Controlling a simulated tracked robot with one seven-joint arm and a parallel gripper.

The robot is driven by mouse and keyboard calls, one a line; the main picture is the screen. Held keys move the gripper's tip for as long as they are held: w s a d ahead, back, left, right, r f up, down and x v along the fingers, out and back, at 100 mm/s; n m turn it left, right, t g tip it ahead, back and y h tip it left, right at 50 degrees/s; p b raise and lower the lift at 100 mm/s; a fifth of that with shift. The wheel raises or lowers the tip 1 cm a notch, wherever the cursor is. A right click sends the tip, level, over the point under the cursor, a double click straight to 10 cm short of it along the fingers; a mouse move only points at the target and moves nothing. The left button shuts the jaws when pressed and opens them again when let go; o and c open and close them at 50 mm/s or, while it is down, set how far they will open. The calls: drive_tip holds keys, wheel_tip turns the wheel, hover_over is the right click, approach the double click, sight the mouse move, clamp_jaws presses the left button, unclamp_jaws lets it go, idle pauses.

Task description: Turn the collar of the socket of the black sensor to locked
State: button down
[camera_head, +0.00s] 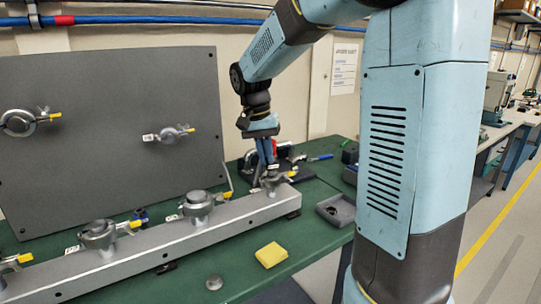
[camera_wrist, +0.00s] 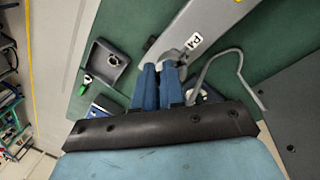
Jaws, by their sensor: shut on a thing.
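My gripper (camera_head: 269,170) points down at the socket (camera_head: 272,184) on the far right end of the grey rail. Its blue fingers are shut on part of this socket, likely the collar. A yellow-tipped lever (camera_head: 292,174) sticks out to the right of the socket. In the wrist view my gripper (camera_wrist: 160,66) meets the pale metal socket (camera_wrist: 172,57), beside a white label (camera_wrist: 194,42). The fingers hide most of the collar, so I cannot tell how far it is turned. I cannot make out the black sensor itself.
The grey rail (camera_head: 165,239) holds several more sockets with yellow-tipped levers. A dark panel (camera_head: 110,120) stands behind it. A dark tray (camera_head: 338,209), a yellow block (camera_head: 271,255) and a small grey disc (camera_head: 214,283) lie on the green table. A bent metal rod (camera_wrist: 214,58) is near my fingers.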

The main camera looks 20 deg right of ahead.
drive_tip(key=shift+w+a+m+g+y, duration=0.25)
drive_tip(key=shift+w+m, duration=0.4)
drive_tip(key=shift+m, duration=1.1)
drive_tip(key=shift+w+a+m+g+y, duration=0.15)
drive_tip(key=shift+w+a+m, duration=0.4)
drive_tip(key=shift+m, duration=1.15)
drive_tip(key=shift+w+a+m+g+y, duration=0.1)
drive_tip(key=shift+w+a+m+y, duration=0.4)
drive_tip(key=shift+m, duration=1.25)
drive_tip(key=shift+w+d, duration=0.25)
drive_tip(key=c, duration=1.2)
unclamp_jaws()
drive_tip(key=r, duration=0.4)
drive_tip(key=w+r, duration=0.1)
drive_tip(key=r, duration=0.4)
drive_tip(key=w+r, duration=0.1)
drive_tip(key=r, duration=0.3)
drive_tip(key=shift+w+a+r, duration=0.2)
drive_tip(key=shift+r, duration=0.05)
